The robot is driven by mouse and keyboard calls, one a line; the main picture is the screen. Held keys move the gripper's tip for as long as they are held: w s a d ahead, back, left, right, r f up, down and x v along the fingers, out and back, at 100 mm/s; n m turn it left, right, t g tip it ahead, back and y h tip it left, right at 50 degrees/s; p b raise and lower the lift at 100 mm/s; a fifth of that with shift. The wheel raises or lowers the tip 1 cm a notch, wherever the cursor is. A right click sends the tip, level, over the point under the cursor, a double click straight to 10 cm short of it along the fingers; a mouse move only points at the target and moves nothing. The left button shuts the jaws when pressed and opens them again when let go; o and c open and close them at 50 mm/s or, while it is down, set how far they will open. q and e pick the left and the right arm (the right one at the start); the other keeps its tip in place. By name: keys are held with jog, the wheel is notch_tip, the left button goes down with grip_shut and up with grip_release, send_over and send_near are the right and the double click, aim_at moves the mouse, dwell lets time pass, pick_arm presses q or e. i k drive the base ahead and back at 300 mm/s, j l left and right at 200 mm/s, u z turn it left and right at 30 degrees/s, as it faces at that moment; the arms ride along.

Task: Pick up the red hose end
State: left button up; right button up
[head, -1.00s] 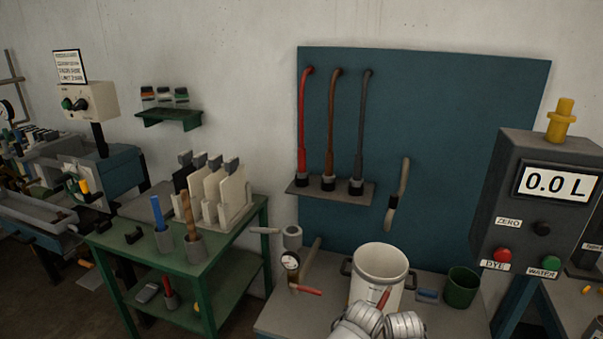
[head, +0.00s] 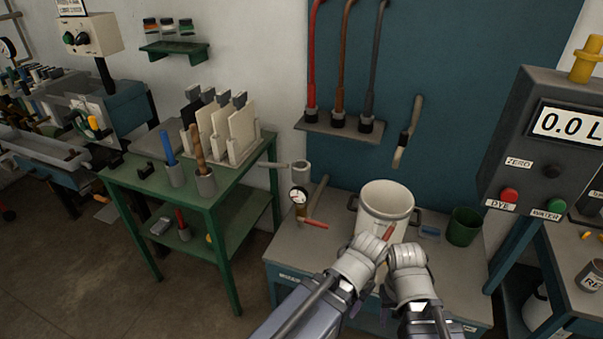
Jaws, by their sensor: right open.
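The red hose (head: 312,62) hangs down the blue wall board at its left side. Its lower end (head: 311,114) sits in a dark collar on a small grey shelf. The top of the hose is cut off by the frame. My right gripper (head: 405,255) is low in the middle, in front of the white pot, well below the hose and to its right. It is open and nothing shows in it. My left gripper (head: 368,245) is close beside it on the left; its fingers are too bunched to read.
A brown hose (head: 342,65) and a dark grey hose (head: 372,65) hang right beside the red one. A white pot (head: 388,197), a gauge (head: 298,197) and a green cup (head: 463,227) stand on the bench below.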

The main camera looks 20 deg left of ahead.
aim_at(311, 108)
jog(key=i+j+z, duration=0.15)
jog(key=j, duration=0.25)
jog(key=j+z, duration=0.15)
jog(key=j, duration=0.25)
jog(key=i+j+z, duration=0.15)
jog(key=j, duration=0.25)
